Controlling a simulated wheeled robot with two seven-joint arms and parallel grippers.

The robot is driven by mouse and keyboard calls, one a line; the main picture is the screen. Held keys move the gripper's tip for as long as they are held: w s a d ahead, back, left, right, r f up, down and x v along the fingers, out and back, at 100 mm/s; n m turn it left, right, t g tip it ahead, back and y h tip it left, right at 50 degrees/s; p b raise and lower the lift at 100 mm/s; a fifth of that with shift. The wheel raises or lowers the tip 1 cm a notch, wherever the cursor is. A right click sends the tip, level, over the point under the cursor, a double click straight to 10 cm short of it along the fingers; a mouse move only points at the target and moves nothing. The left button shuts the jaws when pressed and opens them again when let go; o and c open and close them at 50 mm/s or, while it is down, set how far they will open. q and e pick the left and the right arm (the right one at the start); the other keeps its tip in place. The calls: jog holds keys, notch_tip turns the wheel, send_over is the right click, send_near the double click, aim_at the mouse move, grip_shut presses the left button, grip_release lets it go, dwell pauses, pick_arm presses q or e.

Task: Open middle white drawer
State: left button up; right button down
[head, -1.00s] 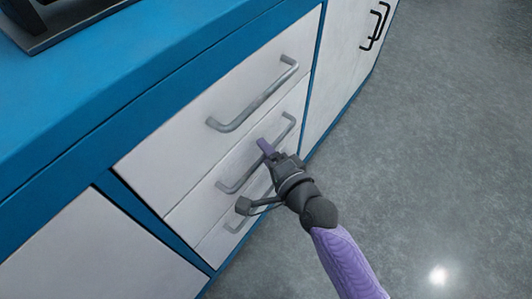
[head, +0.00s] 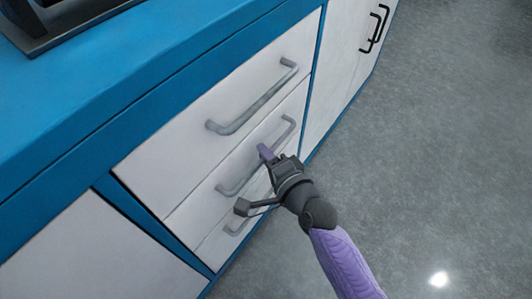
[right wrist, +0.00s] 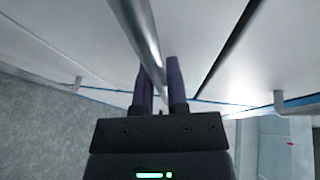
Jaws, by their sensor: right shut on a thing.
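The middle white drawer (head: 195,213) sits between a taller top drawer and a lower drawer, and its front looks flush with theirs. Its grey bar handle (head: 238,184) runs diagonally across the front. My right gripper (head: 266,154) is at the middle of this handle, with its purple fingers reaching the bar. In the right wrist view the metal bar (right wrist: 142,38) passes between the two fingers (right wrist: 160,92), which are shut on it. The gripper hides part of the handle and of the drawer front. My left gripper is not in view.
The top drawer (head: 180,150) has its own handle (head: 252,103) just above. The bottom drawer's handle (head: 236,228) is close below my gripper. A blue countertop (head: 110,85) holds a dark object (head: 70,25). Grey floor (head: 430,150) lies clear to the right.

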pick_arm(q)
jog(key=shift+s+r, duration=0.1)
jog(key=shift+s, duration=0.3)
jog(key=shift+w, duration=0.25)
